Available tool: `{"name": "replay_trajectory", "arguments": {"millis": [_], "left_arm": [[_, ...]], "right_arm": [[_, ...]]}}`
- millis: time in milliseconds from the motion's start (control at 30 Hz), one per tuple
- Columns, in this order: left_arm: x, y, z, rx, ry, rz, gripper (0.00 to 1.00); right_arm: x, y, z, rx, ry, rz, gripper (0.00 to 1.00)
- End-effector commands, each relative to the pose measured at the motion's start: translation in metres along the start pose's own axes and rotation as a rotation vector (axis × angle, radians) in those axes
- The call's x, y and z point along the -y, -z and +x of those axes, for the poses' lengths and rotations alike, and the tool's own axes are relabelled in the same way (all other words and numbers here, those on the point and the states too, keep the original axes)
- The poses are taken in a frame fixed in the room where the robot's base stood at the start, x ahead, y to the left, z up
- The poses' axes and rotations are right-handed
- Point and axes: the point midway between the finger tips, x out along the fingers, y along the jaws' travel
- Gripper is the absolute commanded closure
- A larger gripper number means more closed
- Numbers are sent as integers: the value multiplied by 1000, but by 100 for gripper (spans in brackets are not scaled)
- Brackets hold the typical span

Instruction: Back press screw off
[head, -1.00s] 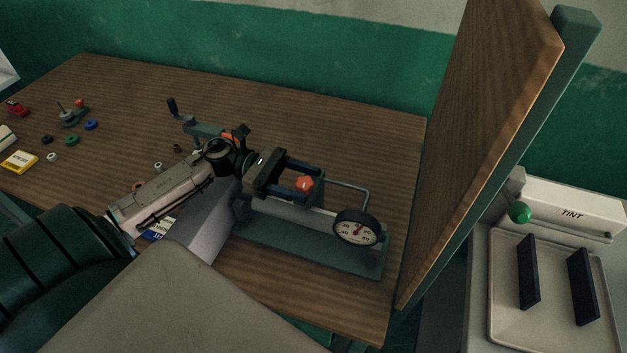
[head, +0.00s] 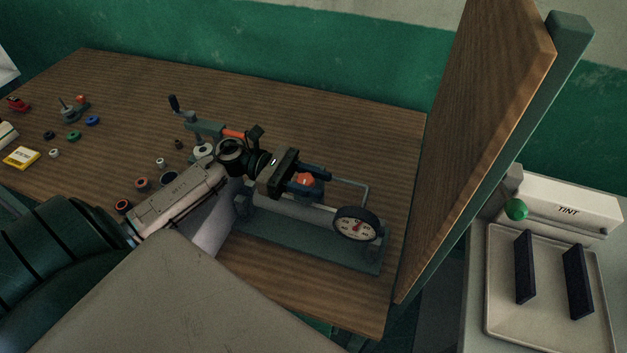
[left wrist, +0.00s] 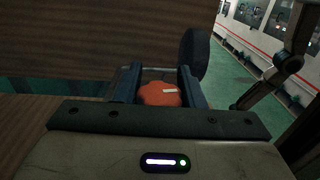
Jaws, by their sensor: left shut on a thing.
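The press is a grey cylinder on a green base plate (head: 300,247), with a round dial gauge (head: 356,224) at its right end. Its screw has an orange knob (head: 305,180), which also shows in the left wrist view (left wrist: 160,95) with a white mark on it. My left gripper (head: 320,184) is shut on the knob, one dark finger on each side. The screw's shaft below the knob is hidden. My right gripper is not in view.
A bent metal rod (head: 352,185) stands close beyond the fingertips. A tall wooden board (head: 485,140) rises at the bench's right edge. A hand-cranked tool (head: 205,130) stands behind my wrist. Several small rings (head: 123,206) lie to the left. Bare bench (head: 320,110) lies behind the press.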

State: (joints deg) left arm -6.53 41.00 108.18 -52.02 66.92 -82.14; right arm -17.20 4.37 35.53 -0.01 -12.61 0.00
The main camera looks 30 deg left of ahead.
Motion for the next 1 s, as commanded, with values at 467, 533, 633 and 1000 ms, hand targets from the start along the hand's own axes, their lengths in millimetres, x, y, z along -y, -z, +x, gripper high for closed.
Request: {"name": "replay_trajectory", "arguments": {"millis": [467,533,633,1000], "left_arm": [[-1,1,0,-1,-167,-4,87],[-2,0,0,-1,-225,-4,87],[-4,0,0,-1,-316,-4,87],[-10,-3,-3,1,-672,-6,87]], "right_arm": [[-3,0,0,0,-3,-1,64],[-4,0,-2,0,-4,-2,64],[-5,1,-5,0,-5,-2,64],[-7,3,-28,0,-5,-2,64]]}}
